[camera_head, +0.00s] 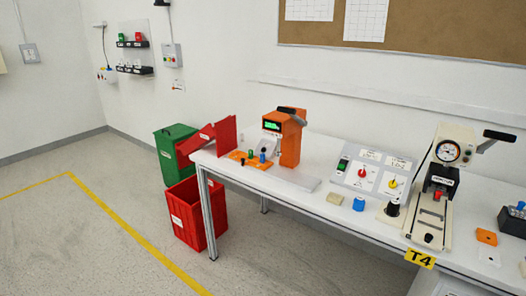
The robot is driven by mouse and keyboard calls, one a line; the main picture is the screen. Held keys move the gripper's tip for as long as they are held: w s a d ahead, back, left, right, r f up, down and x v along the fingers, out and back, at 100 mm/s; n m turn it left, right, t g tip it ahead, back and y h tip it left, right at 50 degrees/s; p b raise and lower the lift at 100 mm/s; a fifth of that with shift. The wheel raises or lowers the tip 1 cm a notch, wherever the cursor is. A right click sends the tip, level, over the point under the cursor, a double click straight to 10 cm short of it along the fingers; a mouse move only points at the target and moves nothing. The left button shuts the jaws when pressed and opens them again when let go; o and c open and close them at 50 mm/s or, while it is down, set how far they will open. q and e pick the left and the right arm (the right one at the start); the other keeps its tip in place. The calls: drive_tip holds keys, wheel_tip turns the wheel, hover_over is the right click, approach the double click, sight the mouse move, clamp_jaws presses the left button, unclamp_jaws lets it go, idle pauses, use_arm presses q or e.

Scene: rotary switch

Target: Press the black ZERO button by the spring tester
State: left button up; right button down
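Red (185,222) and green (171,165) bins stand left.

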use_arm(q)
drive_tip(key=shift+c, duration=0.3)
clamp_jaws()
idle(1.5)
